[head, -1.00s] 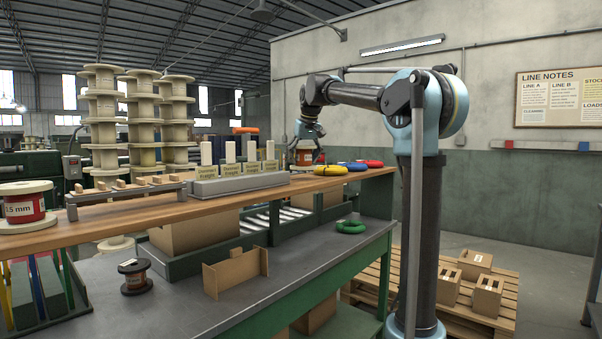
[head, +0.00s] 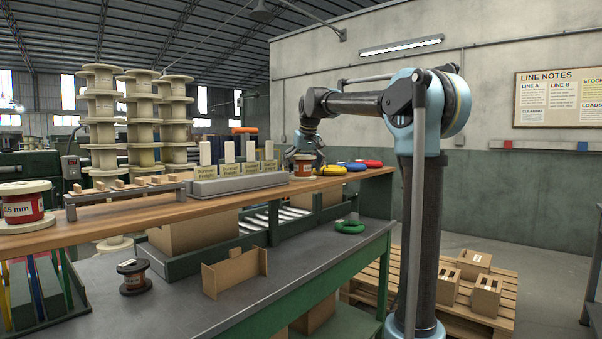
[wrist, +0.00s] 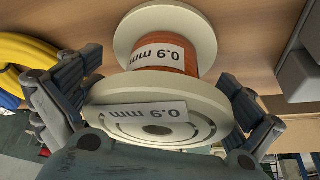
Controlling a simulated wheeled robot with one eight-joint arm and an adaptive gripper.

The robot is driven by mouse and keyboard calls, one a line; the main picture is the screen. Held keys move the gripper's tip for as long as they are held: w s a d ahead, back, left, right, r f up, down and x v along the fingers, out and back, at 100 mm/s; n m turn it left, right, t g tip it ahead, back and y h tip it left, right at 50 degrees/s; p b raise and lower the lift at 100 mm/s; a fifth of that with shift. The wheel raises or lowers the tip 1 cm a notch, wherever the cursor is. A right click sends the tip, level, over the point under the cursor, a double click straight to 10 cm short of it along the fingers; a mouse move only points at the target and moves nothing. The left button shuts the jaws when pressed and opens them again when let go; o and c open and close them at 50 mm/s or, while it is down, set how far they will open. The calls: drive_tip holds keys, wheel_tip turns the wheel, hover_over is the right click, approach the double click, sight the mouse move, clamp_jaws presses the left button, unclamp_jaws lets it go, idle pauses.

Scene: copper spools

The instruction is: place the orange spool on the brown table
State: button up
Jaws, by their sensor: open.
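The orange spool (head: 303,169) has cream flanges and stands upright on the brown table (head: 345,181), left of the coloured coils. In the wrist view the orange spool (wrist: 170,57) shows a "0.9 mm" label, and its far flange is against the brown wood. My gripper (head: 305,156) is at the spool's top from above. In the wrist view my gripper (wrist: 158,88) is open, with one finger on each side of the near flange. Whether a finger still touches the rim, I cannot tell.
Yellow (head: 331,169), blue (head: 351,166) and red (head: 370,163) coils lie right of the spool. A grey rack (head: 240,184) with labelled cards stands close on its left. A red spool (head: 22,207) is at the far left. A green coil (head: 349,227) lies on the lower bench.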

drive_tip(key=v, duration=1.2)
drive_tip(key=shift+r, duration=0.1)
drive_tip(key=shift+d, duration=0.1)
